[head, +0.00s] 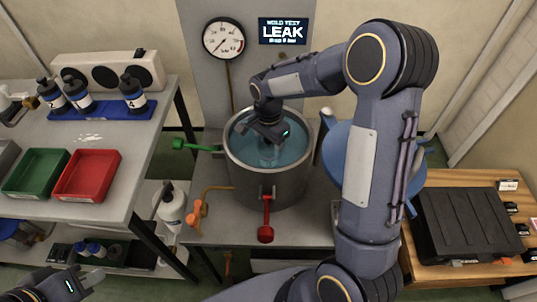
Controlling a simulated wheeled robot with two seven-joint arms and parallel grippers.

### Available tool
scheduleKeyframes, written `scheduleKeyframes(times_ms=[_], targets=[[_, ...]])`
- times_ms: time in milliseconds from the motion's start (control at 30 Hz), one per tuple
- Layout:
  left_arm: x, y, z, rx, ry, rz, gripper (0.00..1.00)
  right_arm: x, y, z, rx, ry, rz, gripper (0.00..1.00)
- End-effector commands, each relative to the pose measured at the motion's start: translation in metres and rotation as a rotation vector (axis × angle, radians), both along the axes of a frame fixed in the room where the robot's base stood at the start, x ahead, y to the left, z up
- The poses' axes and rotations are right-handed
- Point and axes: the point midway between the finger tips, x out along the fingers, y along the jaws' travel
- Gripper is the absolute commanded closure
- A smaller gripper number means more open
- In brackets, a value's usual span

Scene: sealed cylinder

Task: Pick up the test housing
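My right arm reaches over a round metal tank (265,180) of blue water. My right gripper (268,150) points down at the water near the tank's middle. Its fingertips are at or under the surface, and I cannot tell whether they are open or shut. A pale, blurred shape shows in the water below it; I cannot tell whether this is the test housing. No test housing shows clearly anywhere else. My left gripper (89,275) is at the bottom left, in front of the left bench and far from the tank. Its fingers look apart, with nothing between them.
A screen (283,31) reads LEAK beside a pressure gauge (223,38). Green (192,146) and red (266,222) valve handles stick out from the tank. The left bench holds a green tray (36,174), a red tray (87,175) and bottles. A black case (468,225) lies on the right wooden table.

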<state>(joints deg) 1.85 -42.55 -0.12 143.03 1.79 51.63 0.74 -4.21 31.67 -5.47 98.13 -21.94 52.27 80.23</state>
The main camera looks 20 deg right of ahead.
Motion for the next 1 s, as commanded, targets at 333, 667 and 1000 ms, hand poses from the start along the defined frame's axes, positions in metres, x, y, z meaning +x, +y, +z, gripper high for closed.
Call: scheduleKeyframes(times_ms=[333,667,1000], targets=[[0.000,0.000,0.000,0.000,0.000,0.000,1.00,0.000,0.000,0.000,0.000,0.000,0.000,0.99],[0.000,0.000,0.001,0.000,0.000,0.000,1.00,0.001,0.000,0.008,0.000,-0.004,0.000,1.00],[0.000,0.000,0.004,0.000,0.000,0.000,1.00,0.001,0.000,0.071,0.000,-0.008,0.000,1.00]])
